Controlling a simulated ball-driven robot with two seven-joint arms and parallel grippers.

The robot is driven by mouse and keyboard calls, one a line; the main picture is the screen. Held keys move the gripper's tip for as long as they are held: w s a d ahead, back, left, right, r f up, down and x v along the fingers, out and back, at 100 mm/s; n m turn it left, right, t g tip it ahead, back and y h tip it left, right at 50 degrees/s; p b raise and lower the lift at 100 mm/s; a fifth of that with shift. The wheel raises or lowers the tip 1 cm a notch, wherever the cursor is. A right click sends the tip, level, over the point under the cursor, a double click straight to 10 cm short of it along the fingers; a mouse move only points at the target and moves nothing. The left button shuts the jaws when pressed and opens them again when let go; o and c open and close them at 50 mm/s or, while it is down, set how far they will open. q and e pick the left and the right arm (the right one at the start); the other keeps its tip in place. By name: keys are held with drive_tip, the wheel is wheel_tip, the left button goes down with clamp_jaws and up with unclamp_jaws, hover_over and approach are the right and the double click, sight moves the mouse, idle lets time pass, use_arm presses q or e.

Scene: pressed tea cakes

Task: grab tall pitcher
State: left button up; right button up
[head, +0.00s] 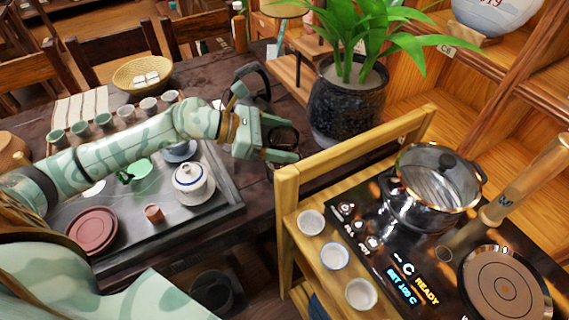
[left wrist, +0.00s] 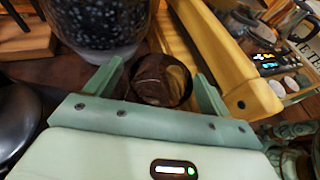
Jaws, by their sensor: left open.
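My left gripper (head: 284,139) reaches across the dark table to its right edge, with open jaws. A dark, round-rimmed vessel (left wrist: 150,82), seen from above, lies between the two fingers in the left wrist view. It looks like the tall pitcher. In the head view only a little of its dark glassy body shows between the fingers, so its height is hidden. I cannot tell whether either finger touches it. My right gripper is in neither view.
A speckled dark planter (head: 345,105) stands just behind the gripper. A wooden stand (head: 290,195) with a rail is close on the right, bearing a glass pot (head: 432,185) and small cups. A tea tray (head: 225,207) with a lidded white bowl (head: 190,183) lies under my left arm.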

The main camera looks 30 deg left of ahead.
use_arm(q)
drive_tip(key=shift+w+d+f, duration=0.1)
drive_tip(key=shift+w+d, duration=0.05)
drive_tip(key=c, duration=1.6)
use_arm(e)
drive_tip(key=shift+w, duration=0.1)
use_arm(q)
drive_tip(key=shift+r, duration=0.2)
